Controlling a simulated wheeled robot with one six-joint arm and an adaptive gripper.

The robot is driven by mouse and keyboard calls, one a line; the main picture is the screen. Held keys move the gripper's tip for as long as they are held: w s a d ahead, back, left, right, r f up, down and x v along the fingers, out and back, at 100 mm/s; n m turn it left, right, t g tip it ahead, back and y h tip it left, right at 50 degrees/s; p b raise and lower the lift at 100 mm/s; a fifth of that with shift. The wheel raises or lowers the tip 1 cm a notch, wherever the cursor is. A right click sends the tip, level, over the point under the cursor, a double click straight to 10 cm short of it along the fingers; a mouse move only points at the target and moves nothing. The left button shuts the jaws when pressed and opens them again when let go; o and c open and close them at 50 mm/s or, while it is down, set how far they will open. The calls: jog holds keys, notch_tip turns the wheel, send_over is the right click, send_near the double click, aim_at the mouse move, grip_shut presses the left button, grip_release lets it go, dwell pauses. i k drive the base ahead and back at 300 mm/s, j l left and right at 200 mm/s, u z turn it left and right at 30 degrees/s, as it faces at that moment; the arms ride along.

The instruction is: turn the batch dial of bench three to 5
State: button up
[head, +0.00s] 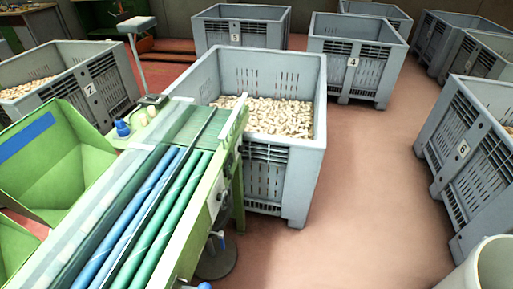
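No dial marked as the batch dial and no sign reading bench three can be made out in the head view. A green sorting machine (232,150) with blue and green rollers fills the lower left. A small round part (222,191) sits on its right side frame; it is too small to tell what it is. My gripper is not in view.
A grey crate of corks (295,180) stands against the machine's far end. Numbered crates stand around: 2 (105,90) at left, 4 (370,75) behind, 6 (445,150) at right. Red floor (360,200) is open between them. A pale bin (490,270) stands lower right.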

aim_at(242, 149)
jog(key=i+l+u, duration=0.25)
jog(key=i, duration=0.15)
jog(key=i+l+u, duration=0.25)
jog(key=i, duration=0.2)
